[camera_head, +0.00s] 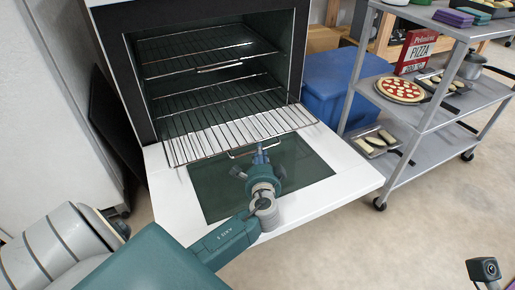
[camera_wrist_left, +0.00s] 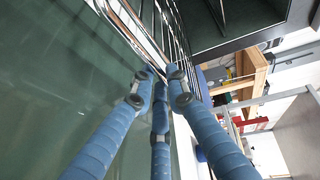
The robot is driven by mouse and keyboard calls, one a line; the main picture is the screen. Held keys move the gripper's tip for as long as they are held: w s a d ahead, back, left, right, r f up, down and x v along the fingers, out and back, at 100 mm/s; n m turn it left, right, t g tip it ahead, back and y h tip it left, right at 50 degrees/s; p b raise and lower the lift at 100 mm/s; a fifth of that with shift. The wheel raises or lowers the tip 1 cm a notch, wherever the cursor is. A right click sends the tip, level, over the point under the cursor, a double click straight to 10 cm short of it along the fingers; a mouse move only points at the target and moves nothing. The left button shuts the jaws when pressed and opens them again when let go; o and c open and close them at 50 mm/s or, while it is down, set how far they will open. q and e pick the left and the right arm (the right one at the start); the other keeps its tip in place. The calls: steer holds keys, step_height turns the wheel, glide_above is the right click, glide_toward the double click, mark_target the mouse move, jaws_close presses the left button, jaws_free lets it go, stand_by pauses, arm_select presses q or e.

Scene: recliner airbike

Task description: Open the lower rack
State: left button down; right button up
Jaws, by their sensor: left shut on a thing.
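The oven (camera_head: 118,55) stands with its white, glass-paned door (camera_head: 335,190) folded down flat. The lower rack (camera_head: 222,132) is a wire shelf that sticks out of the oven over the inner part of the door. Its front wire handle (camera_head: 238,155) lies just above the door glass. My left gripper (camera_head: 262,153) is shut on this handle; its blue fingers hide part of it. In the left wrist view the fingertips (camera_wrist_left: 158,84) meet at the wire handle (camera_wrist_left: 128,36). The upper rack (camera_head: 195,53) is inside the oven. My right gripper is not in view.
A metal cart (camera_head: 428,115) stands right of the oven, with a pizza (camera_head: 398,89) and trays on its shelves. A blue bin (camera_head: 335,85) is between the oven and the cart. The floor (camera_head: 400,240) in front of the cart is clear.

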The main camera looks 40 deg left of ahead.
arm_select(q)
steer(key=c, duration=1.7)
jaws_free()
steer(key=v, duration=1.2)
